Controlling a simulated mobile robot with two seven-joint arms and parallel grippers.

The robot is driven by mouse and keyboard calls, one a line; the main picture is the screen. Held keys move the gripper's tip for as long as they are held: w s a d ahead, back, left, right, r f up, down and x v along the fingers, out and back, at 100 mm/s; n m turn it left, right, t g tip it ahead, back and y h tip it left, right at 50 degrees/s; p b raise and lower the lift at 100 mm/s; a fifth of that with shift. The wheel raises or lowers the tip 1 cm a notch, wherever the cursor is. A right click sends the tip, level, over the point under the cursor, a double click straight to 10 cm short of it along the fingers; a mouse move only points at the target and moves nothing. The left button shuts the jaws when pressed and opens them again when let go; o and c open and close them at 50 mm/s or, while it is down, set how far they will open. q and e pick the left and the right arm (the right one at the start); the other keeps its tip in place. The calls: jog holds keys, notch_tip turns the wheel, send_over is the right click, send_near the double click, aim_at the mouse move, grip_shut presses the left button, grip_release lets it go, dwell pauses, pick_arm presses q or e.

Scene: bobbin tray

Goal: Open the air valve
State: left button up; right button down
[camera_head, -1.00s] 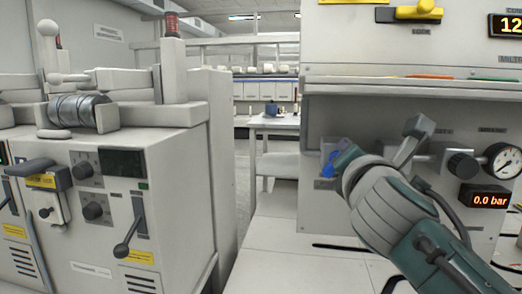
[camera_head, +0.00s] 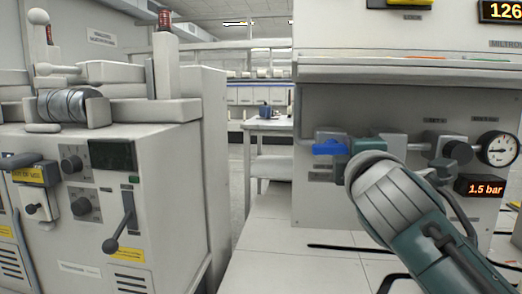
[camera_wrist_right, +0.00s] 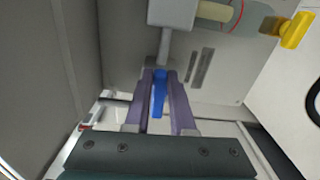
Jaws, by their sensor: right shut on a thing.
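The blue air valve handle (camera_head: 330,147) lies level at the left end of the valve and piping on the right-hand machine's panel. In the right wrist view the blue handle (camera_wrist_right: 159,94) sits between the two purple fingers of my right gripper (camera_wrist_right: 160,82), which is shut on it. In the head view my wrist hides most of the gripper and part of the valve. The pressure display (camera_head: 486,188) reads 1.5 bar, and the round gauge (camera_head: 498,149) is above it. My left gripper is not in view.
A dark knob (camera_head: 457,151) stands between the valve and the gauge. A yellow handle (camera_wrist_right: 296,30) shows in the right wrist view. A grey machine (camera_head: 165,190) with levers and knobs stands at the left. An aisle separates the machines.

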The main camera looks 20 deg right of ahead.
jog(key=shift+f+m, duration=0.1)
jog(key=shift+m, duration=0.4)
jog(key=c, duration=0.8)
grip_release()
jog(key=shift+o, duration=0.2)
